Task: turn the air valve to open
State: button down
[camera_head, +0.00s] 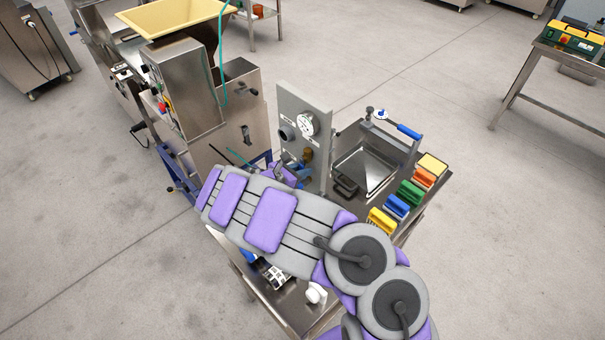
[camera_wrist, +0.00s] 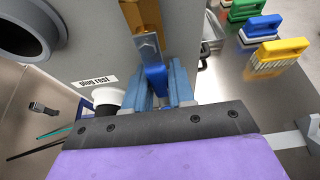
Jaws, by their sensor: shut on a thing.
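The air valve shows in the wrist view as a brass body (camera_wrist: 141,13) on the grey panel, with a flat metal lever (camera_wrist: 148,46) ending in a blue handle (camera_wrist: 154,72). My gripper (camera_wrist: 155,82) has its blue fingers on both sides of this handle and is shut on it. The lever points from the brass body toward my gripper. In the head view the brass valve (camera_head: 307,155) sits low on the upright grey panel (camera_head: 291,101). My arm comes from the lower right and hides most of the gripper and lever there.
A round gauge (camera_head: 308,124) and a dark pipe port (camera_head: 286,133) are on the panel; the port is close at upper left in the wrist view. A "plug rest" label (camera_wrist: 94,80) is near a white-and-black plug (camera_wrist: 108,99). Several coloured brushes (camera_head: 397,207) lie at right.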

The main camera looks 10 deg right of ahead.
jog(key=shift+f, duration=0.2)
jog(key=c, duration=1.4)
grip_release()
jog(key=o, duration=0.3)
jog(key=shift+w+a, duration=0.1)
jog(key=shift+w, duration=0.05)
jog(key=shift+o, duration=0.3)
jog(key=shift+r, duration=0.1)
jog(key=shift+a+r, duration=0.1)
jog(key=p+v, duration=0.3)
jog(key=v, duration=1.4)
